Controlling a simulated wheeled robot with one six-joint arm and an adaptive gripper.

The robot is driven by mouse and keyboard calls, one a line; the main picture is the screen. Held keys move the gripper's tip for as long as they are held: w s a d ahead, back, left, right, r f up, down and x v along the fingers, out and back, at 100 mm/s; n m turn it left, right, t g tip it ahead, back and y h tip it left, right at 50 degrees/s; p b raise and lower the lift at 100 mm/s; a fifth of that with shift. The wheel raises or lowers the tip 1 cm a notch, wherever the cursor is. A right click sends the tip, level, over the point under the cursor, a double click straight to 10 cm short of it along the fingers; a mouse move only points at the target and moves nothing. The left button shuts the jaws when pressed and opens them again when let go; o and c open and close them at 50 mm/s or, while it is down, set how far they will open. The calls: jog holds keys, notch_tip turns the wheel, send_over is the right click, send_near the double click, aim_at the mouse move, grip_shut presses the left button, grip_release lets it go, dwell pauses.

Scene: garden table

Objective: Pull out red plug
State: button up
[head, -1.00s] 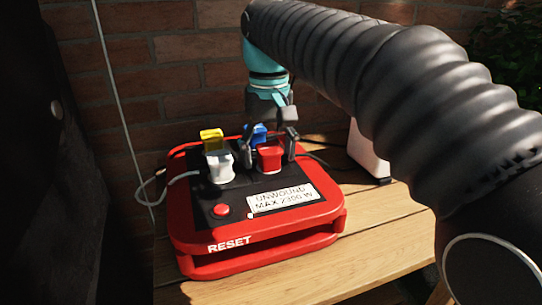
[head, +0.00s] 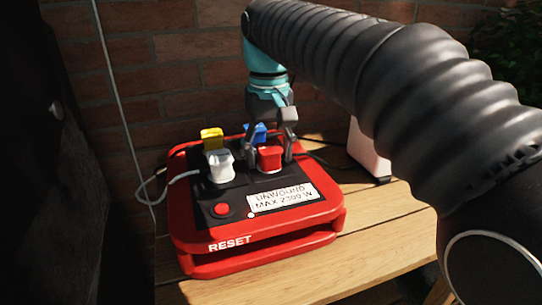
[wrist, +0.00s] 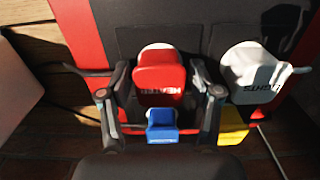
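The red plug (head: 270,158) sits in the black top of the red power unit (head: 185,228). In the wrist view the red plug (wrist: 160,78) stands between the two fingers of my gripper (wrist: 162,80), with a narrow gap on each side. The label on it seems to read HEATER. In the head view my gripper (head: 270,150) reaches down over the plug from behind, one finger on each side. The fingers look open; contact with the plug is not visible.
The blue plug (wrist: 162,124) is close behind the red one, between the gripper's links. A white plug (head: 219,165) with a cable and a yellow plug (head: 212,139) stand to the left. A red reset button (head: 221,210) is in front. A white object (head: 367,152) stands at right.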

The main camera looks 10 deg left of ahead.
aim_at(269, 147)
grip_shut()
jog(key=shift+r+p, duration=0.7)
jog(key=shift+r, duration=2.25)
